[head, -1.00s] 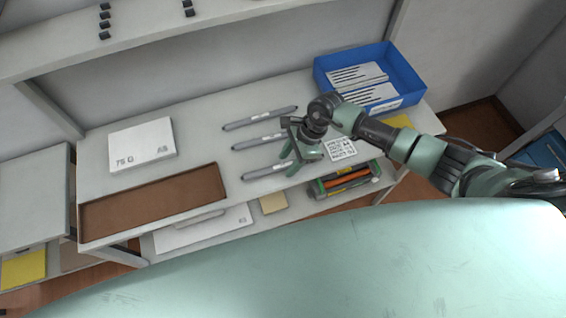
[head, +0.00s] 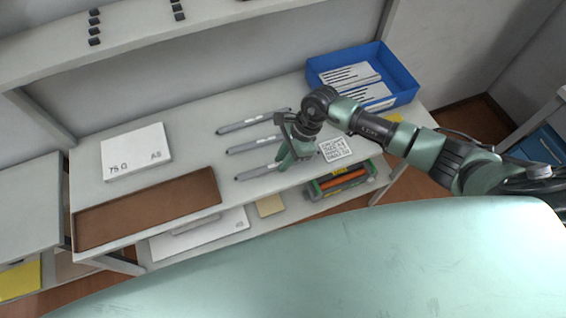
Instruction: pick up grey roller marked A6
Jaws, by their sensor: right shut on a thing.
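Three long grey rollers lie roughly parallel on the white table: a back one (head: 240,126), a middle one (head: 246,147) and a front one (head: 258,172). Each has a small pale label, too small to read, so I cannot tell which is A6. My right gripper (head: 286,160) reaches down from the right with its fingers drawn together. It is shut on the front roller near its right end; the fingers hide that part. The front roller still appears to lie at table level. My left gripper is out of view.
A blue bin (head: 402,75) with white boxes stands at the back right. A white coded card (head: 336,149) lies right of the gripper. A brown tray (head: 150,208) and a white box (head: 136,150) are at the left. A shelf below holds a toner cartridge (head: 340,184).

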